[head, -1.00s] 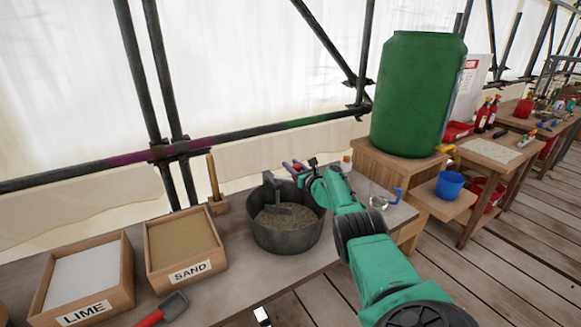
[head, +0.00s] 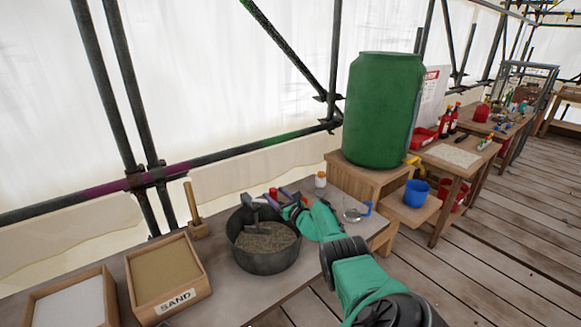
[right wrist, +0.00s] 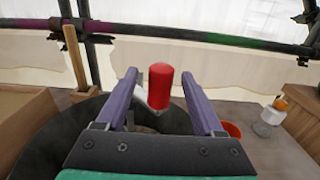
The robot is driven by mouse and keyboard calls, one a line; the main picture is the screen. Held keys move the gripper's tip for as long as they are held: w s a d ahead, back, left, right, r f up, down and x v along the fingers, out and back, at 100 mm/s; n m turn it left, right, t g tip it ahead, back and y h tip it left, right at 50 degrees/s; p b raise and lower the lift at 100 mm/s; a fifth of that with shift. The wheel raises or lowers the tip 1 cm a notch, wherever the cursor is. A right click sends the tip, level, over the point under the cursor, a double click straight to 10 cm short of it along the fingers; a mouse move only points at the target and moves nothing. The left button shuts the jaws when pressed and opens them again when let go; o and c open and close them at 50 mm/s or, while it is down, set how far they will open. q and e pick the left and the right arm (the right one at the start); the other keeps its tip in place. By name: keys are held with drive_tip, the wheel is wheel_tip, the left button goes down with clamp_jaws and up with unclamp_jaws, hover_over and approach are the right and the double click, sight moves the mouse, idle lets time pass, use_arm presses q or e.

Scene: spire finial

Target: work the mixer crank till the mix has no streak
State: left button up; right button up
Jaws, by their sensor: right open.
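The mixer is a dark round tub (head: 264,262) on the bench, holding grey-brown mix (head: 266,240). Whether the mix has streaks is too small to tell. A grey metal crank (head: 252,208) rises from the tub, and its red grip (head: 273,192) stands upright near the far rim. My right gripper (head: 276,200) reaches over the tub's far right side, its purple fingers open. In the right wrist view the red grip (right wrist: 161,86) appears between the open fingers (right wrist: 159,84); I cannot tell whether they touch it. My left gripper is not in view.
A sand box (head: 165,275) and a box of white powder (head: 70,305) stand left of the tub, with a wooden-handled tool (head: 190,205) behind. A small white jar (head: 321,180) stands at the right. A green barrel (head: 383,110) stands beyond the bench end.

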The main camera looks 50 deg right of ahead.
drive_tip(key=p+v, duration=0.7)
drive_tip(key=v, duration=0.2)
drive_tip(key=shift+s, duration=0.3)
drive_tip(key=shift+w+a, duration=0.1)
